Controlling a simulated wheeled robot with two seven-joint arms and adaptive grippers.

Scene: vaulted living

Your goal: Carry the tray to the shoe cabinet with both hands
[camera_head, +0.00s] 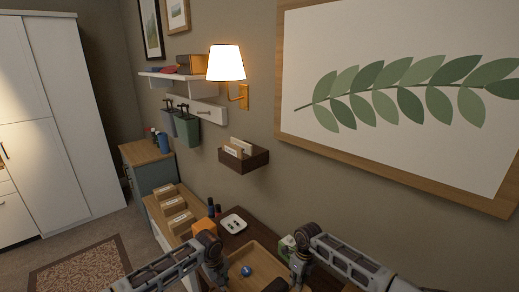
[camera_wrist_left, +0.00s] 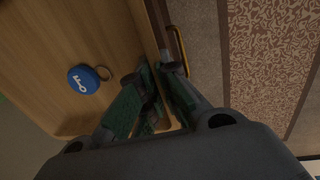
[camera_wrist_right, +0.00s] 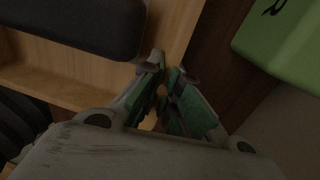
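The light wooden tray (camera_head: 262,254) sits on a dark brown surface below the wall, at the bottom of the head view. A round blue key tag (camera_head: 246,271) lies in it; its ring shows in the left wrist view (camera_wrist_left: 82,79). My left gripper (camera_head: 216,270) is at the tray's left side, its fingers closed on either side of the rim (camera_wrist_left: 154,30). My right gripper (camera_head: 297,268) is at the opposite side, its fingers closed about the rim (camera_wrist_right: 182,30). A dark object (camera_wrist_right: 75,25) lies inside the tray. I cannot tell which cabinet is the shoe cabinet.
A wooden-topped grey-blue cabinet (camera_head: 150,180) stands further back left. Nearer are several cardboard-coloured boxes (camera_head: 173,205), an orange block (camera_head: 204,226) and a white dish (camera_head: 233,223). A green-and-white box (camera_head: 287,243) is close by my right gripper. A wall-mounted holder (camera_head: 243,158) hangs above.

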